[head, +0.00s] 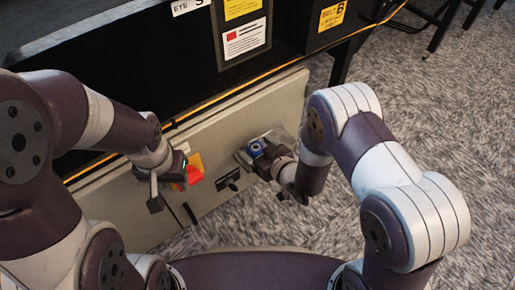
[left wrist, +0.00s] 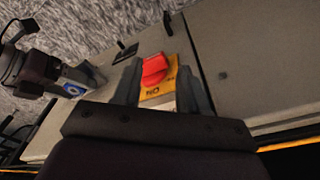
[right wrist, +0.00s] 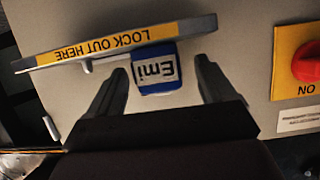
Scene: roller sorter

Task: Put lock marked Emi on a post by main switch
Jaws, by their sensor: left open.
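The blue lock marked Emi (right wrist: 156,70) is at the edge of the plate labelled LOCK OUT HERE (right wrist: 60,54); its shackle is hidden. It also shows in the head view (head: 256,146). My right gripper (right wrist: 160,82) is open, with a finger on either side of the lock and gaps visible. The main switch is a red knob on a yellow plate, in the left wrist view (left wrist: 154,70) and at the right of the right wrist view (right wrist: 308,62). My left gripper (left wrist: 160,82) is open, with its fingers on either side of the switch.
The switch and the lockout plate are on a beige panel (head: 222,128) under the dark machine. An orange strip (head: 240,88) runs above the panel. Carpeted floor is open to the right.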

